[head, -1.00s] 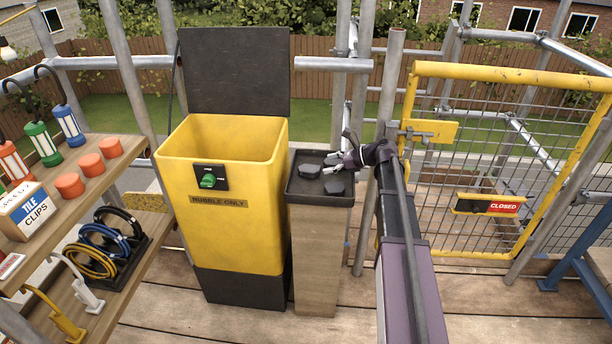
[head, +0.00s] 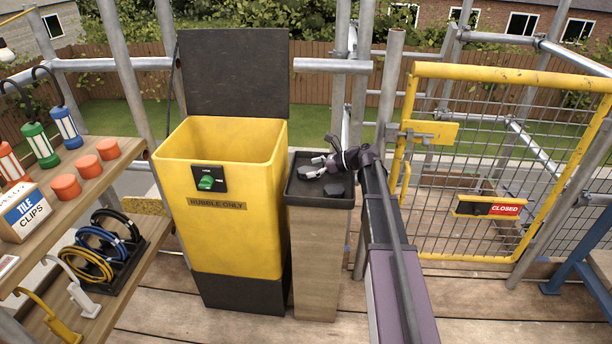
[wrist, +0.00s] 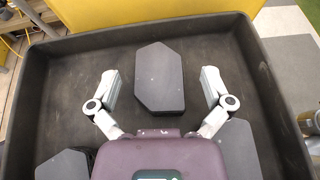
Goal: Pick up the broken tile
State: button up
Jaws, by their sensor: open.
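Dark grey tile pieces lie flat in a black tray (wrist: 25,95), which stands on a wooden post. In the wrist view the middle tile piece (wrist: 160,77) has clipped corners and lies between my two fingers, with a gap on each side. My gripper (wrist: 161,82) is open and empty over it. A second tile piece (wrist: 65,165) is partly cut off at the lower left, and a third (wrist: 240,148) is partly behind my gripper at the right. In the head view my gripper (head: 316,167) covers part of the tray; one tile piece (head: 334,190) shows near its front.
A yellow rubble bin (head: 230,235) with its dark lid (head: 235,72) raised stands directly left of the tray. A closed yellow mesh gate (head: 490,160) is on the right. Shelves with lamps, cables and a tile clips box (head: 30,212) are at the left.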

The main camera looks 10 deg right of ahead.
jog(key=shift+b+x, duration=0.35)
jog(key=shift+x, duration=1)
jog(key=c, duration=1.3)
